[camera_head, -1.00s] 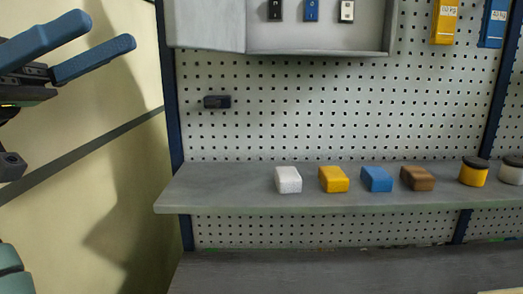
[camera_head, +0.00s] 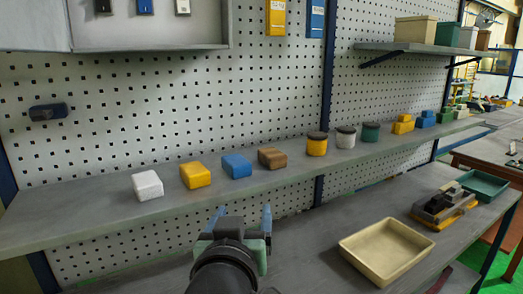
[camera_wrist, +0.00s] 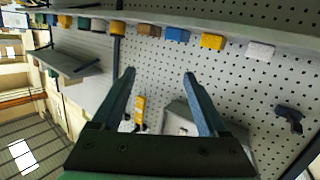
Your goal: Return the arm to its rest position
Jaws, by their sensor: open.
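My gripper (camera_head: 242,214) is low in the middle of the head view, in front of the shelf and above the workbench. Its two blue fingers point away from the camera and stand apart with nothing between them. In the wrist view my gripper (camera_wrist: 160,78) also shows open and empty, with pegboard behind the fingers. My dark arm link reaches up from the bottom edge of the head view. Most of the arm is out of view.
The shelf (camera_head: 90,222) carries white (camera_head: 147,185), yellow (camera_head: 195,175), blue (camera_head: 237,166) and brown (camera_head: 272,158) blocks, then several round tins. A cream tray (camera_head: 387,250) and a dark fixture (camera_head: 440,205) stand on the workbench (camera_head: 310,265). A grey cabinet (camera_head: 150,35) hangs above.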

